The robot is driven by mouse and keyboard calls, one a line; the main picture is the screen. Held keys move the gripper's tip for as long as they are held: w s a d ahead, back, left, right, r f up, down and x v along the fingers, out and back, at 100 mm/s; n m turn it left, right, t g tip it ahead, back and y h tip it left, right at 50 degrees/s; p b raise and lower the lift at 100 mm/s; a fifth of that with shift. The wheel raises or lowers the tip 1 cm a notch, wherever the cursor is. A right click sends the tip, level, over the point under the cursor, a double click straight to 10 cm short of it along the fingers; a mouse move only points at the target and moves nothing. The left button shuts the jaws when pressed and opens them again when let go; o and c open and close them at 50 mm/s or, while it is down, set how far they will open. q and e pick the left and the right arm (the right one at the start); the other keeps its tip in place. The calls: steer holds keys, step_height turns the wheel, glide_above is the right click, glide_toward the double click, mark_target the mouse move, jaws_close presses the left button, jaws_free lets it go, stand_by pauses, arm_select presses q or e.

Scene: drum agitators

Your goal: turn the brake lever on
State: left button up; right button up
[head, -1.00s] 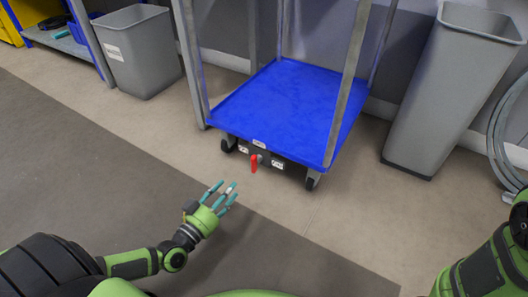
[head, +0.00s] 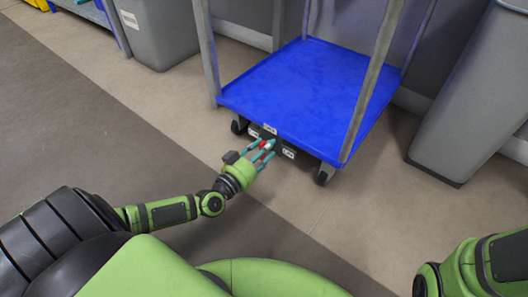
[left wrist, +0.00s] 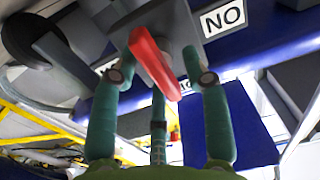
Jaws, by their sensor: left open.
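The blue cart (head: 300,95) has a dark brake unit with white labels under its front edge. The red brake lever (head: 263,144) shows there in small part between my left fingers. In the left wrist view the red lever (left wrist: 152,60) slants across a grey mount, with green-teal fingers on both sides and one below. My left gripper (head: 259,153) is open around the lever; contact cannot be told. A white label (left wrist: 224,17) beside the lever reads "NO" in this view; another label is partly hidden by a finger. My right gripper is out of view.
Grey bins stand left (head: 160,38) and right (head: 468,100) of the cart. The cart has metal posts (head: 370,80) and dark casters (head: 322,174). The floor in front of the cart is free.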

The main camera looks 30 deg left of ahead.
arm_select(q)
jaws_close()
